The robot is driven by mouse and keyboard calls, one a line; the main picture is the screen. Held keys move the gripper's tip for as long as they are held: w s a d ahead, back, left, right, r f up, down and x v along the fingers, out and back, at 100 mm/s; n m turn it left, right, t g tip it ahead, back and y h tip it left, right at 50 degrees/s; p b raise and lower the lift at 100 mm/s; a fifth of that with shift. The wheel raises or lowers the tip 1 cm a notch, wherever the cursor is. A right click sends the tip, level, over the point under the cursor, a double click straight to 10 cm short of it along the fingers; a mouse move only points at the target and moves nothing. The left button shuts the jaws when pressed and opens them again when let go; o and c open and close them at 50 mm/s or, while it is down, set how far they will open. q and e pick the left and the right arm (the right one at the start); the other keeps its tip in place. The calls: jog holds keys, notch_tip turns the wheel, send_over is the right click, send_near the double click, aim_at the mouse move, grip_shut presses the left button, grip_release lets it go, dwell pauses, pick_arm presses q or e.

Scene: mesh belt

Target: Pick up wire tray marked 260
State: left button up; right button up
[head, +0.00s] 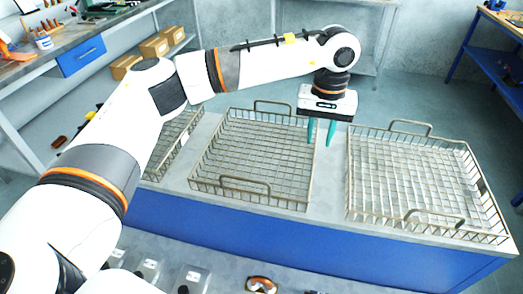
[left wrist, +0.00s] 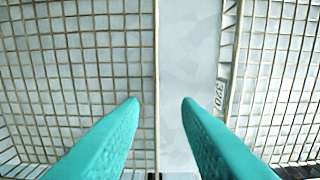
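Three wire trays stand in a row on the blue bench: a left tray (head: 178,138) partly hidden by my left arm, a middle tray (head: 250,160) and a right tray (head: 410,175). My left gripper (head: 320,132) points down with teal fingers apart and empty, above the gap by the middle tray's right side. In the left wrist view its fingers (left wrist: 160,106) straddle a tray rim beside a bare strip. A small tag (left wrist: 219,97) there appears to read 370, on the right-hand tray in that view. No tag reading 260 is legible. My right gripper is out of view.
The blue bench (head: 330,240) has bare strips between the trays. A workbench with a blue drawer (head: 80,56) and cardboard boxes (head: 155,47) stand at the back left. A blue-framed table (head: 490,60) is at the far right.

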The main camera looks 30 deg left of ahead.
aim_at(315, 150)
pick_arm(q)
jog(key=f, duration=0.1)
jog(key=f+p, duration=0.1)
jog(key=f, duration=0.2)
jog(key=shift+s+a+f+p, duration=0.2)
jog(key=shift+s+p, duration=0.1)
jog(key=shift+p, duration=0.1)
jog(key=shift+w+d+f, duration=0.1)
jog(key=shift+f, duration=0.2)
jog(key=shift+r, duration=0.1)
grip_shut()
